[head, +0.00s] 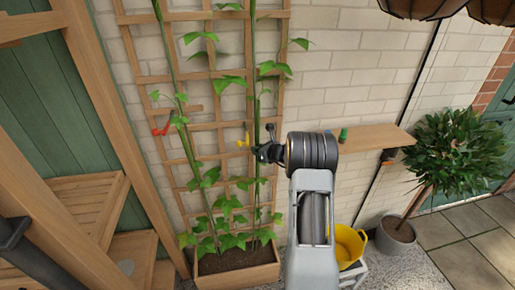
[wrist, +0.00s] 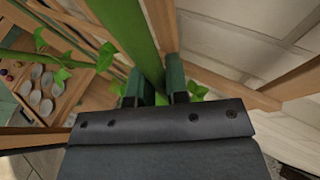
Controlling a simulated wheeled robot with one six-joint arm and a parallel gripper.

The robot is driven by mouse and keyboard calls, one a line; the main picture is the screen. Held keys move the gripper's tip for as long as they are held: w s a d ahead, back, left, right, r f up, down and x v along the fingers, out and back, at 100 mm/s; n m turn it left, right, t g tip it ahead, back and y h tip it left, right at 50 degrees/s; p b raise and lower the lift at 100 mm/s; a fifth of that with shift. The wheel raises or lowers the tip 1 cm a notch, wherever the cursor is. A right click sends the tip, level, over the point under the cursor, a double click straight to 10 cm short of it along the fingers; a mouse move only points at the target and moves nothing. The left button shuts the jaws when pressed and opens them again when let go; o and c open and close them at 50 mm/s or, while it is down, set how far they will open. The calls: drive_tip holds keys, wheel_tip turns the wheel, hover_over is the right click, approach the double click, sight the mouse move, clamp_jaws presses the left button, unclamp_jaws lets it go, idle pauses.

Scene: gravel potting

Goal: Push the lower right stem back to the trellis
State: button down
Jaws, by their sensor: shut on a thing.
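The right stem (head: 256,105) is a long green vine stem that rises from the planter along the right side of the wooden trellis (head: 218,90). My gripper (head: 263,151) is at the lower part of this stem, beside a yellow clip (head: 243,138). In the wrist view the thick green stem (wrist: 128,28) runs down between the two dark green fingers (wrist: 157,84), which are shut on it. A trellis slat (wrist: 163,22) shows right next to the stem there. I cannot tell whether the stem touches the trellis at the grip.
A left stem (head: 172,72) has a red clip (head: 160,130) beside it. Both stems grow from a wooden planter (head: 238,280). A wall shelf (head: 372,137) holds a small green item (head: 343,135). A yellow bucket (head: 348,246) and a potted tree (head: 396,235) stand at right.

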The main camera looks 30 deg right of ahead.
drive_tip(key=shift+d, duration=0.1)
drive_tip(key=c, duration=1.2)
unclamp_jaws()
drive_tip(key=shift+w, duration=0.2)
drive_tip(key=shift+o, duration=0.4)
drive_tip(key=shift+s, duration=0.1)
drive_tip(key=b+v, duration=0.3)
drive_tip(key=v, duration=1)
drive_tip(key=shift+s+r, duration=0.25)
drive_tip(key=shift+s, duration=0.1)
